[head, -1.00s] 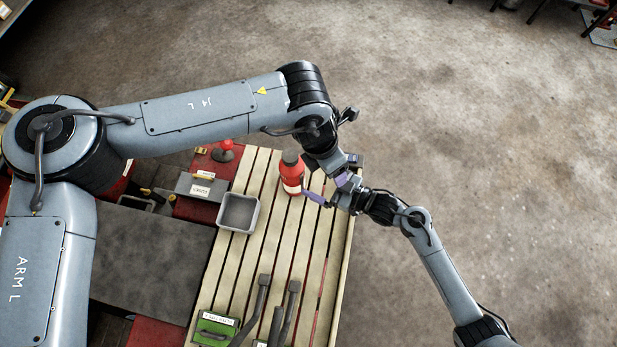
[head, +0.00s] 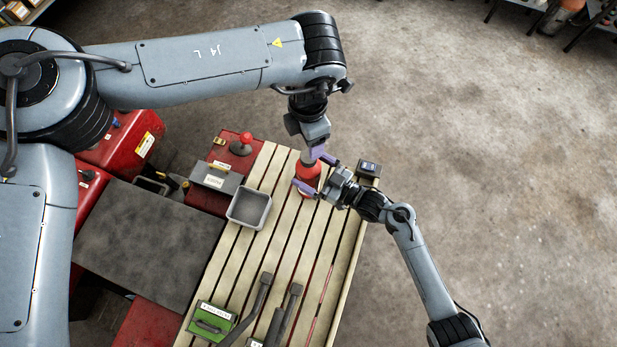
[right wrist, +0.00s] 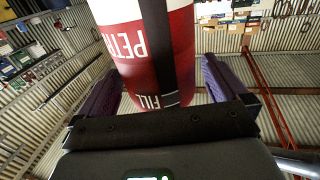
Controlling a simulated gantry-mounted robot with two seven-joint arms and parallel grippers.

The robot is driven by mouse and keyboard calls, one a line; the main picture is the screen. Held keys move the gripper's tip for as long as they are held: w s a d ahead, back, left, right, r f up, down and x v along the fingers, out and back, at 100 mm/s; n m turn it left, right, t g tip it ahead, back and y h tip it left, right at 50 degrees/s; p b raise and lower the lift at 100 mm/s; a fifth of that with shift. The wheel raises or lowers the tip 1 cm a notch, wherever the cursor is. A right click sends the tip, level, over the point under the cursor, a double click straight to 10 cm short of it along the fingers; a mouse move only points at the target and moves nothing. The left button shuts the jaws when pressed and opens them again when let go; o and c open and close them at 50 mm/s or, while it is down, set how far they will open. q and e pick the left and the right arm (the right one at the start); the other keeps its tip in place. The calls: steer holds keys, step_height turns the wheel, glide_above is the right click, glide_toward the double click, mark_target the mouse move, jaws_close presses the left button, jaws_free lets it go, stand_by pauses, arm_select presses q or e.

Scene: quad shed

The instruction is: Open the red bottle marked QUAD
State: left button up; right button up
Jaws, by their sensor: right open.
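A red bottle (head: 308,180) stands on the slatted table. My left gripper (head: 317,150) points down at the bottle's top from the far side. Its wrist and the overlap with the bottle hide the cap and most of its fingers.
A grey metal tray (head: 249,209) lies left of the bottle. A small dark box (head: 368,170) sits at the table's far right corner. A green case (head: 210,322) and dark tools (head: 284,313) lie at the near end. The slats between are clear.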

steer(key=shift+x, duration=1.45)
steer(key=shift+c, duration=0.2)
